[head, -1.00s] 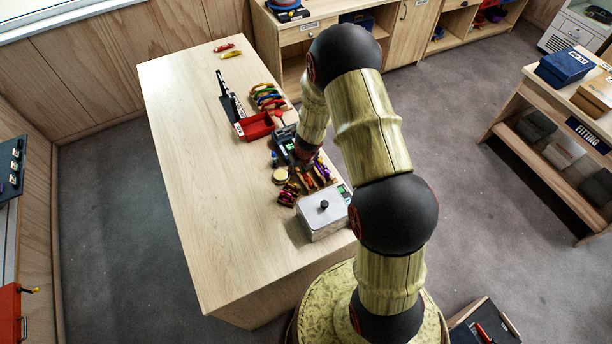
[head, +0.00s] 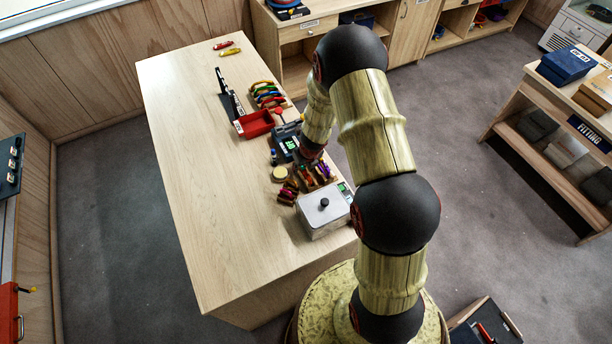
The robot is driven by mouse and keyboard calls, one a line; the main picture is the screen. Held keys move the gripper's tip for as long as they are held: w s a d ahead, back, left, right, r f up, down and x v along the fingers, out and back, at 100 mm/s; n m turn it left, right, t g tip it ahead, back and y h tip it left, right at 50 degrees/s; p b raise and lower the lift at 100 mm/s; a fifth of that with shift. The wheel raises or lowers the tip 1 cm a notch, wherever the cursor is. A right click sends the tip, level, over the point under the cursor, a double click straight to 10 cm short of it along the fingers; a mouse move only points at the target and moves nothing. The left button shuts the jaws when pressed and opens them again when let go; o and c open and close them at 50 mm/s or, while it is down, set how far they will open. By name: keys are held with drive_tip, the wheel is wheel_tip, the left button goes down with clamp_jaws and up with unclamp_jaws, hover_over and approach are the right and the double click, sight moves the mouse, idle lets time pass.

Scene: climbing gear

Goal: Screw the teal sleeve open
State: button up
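My gripper (head: 309,157) is at the lower end of my arm, above the right edge of the wooden workbench. It is small and dark here, and its fingers are mostly hidden by my arm. Several coloured carabiners (head: 316,174) stand in a row just below it in the picture, and a few reddish ones (head: 288,191) sit beside them to the left. I cannot make out a teal sleeve on any of them. A dark device with a lit green display (head: 290,145) is just left of my gripper.
A grey lidded box (head: 322,216) with a black knob stands at the bench's near right. A red tray (head: 256,124), more coloured carabiners (head: 267,95) and a round yellowish tin (head: 279,174) lie along the right side. The bench's left half (head: 205,190) is clear.

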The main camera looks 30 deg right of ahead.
drive_tip(key=shift+f, duration=0.5)
drive_tip(key=shift+a+r, duration=0.1)
drive_tip(key=shift+a, duration=0.7)
drive_tip(key=shift+r, duration=0.15)
drive_tip(key=shift+r+p, duration=1.25)
drive_tip(key=shift+p, duration=0.05)
drive_tip(key=shift+d, duration=0.75)
drive_tip(key=shift+f, duration=0.1)
